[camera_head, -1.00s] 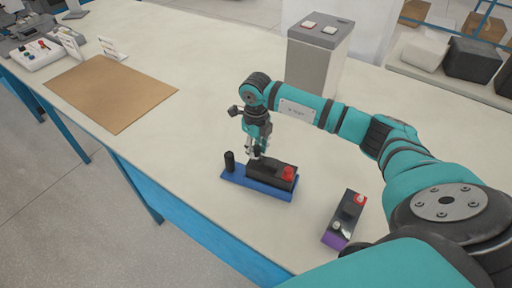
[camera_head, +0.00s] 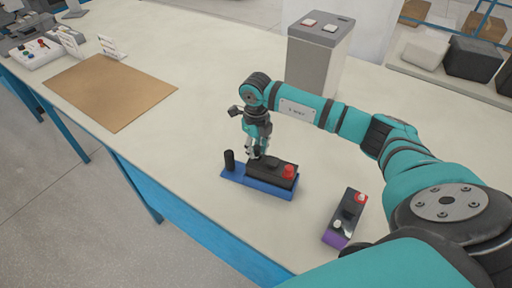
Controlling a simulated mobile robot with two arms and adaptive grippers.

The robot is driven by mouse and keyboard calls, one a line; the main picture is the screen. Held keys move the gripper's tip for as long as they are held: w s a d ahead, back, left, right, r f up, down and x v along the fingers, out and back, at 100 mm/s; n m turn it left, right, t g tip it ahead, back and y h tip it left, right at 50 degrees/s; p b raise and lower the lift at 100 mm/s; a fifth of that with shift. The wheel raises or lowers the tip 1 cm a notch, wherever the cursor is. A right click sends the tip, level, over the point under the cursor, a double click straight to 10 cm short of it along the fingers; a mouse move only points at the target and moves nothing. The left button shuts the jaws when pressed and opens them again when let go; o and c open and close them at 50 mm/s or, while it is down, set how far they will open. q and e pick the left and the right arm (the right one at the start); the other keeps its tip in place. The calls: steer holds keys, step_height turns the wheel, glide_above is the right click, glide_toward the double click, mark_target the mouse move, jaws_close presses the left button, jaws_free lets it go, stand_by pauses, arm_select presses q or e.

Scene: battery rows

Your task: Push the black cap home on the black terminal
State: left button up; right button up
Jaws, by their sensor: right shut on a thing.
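A black battery (camera_head: 272,174) sits on a blue base (camera_head: 257,188) near the front edge of the table. A red cap (camera_head: 288,171) stands at its right end. My right gripper (camera_head: 257,154) points down at the battery's left end and is shut on a small dark thing, by its place the black cap. The fingers hide most of the cap and the black terminal, so I cannot tell how far down the cap sits. My left gripper is not in view.
A black post (camera_head: 229,160) stands on the base's left end, close to my gripper. A second battery with a purple base (camera_head: 334,239) lies to the right. A grey bin (camera_head: 315,62) stands behind, and a brown mat (camera_head: 110,90) lies at left.

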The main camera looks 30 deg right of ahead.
steer(key=shift+f+b, duration=0.4)
steer(key=shift+f, duration=0.05)
stand_by(0.3)
steer(key=o, duration=1.3)
steer(key=shift+o, duration=0.2)
steer(key=shift+r+p, duration=2.2)
steer(key=shift+r, duration=1.3)
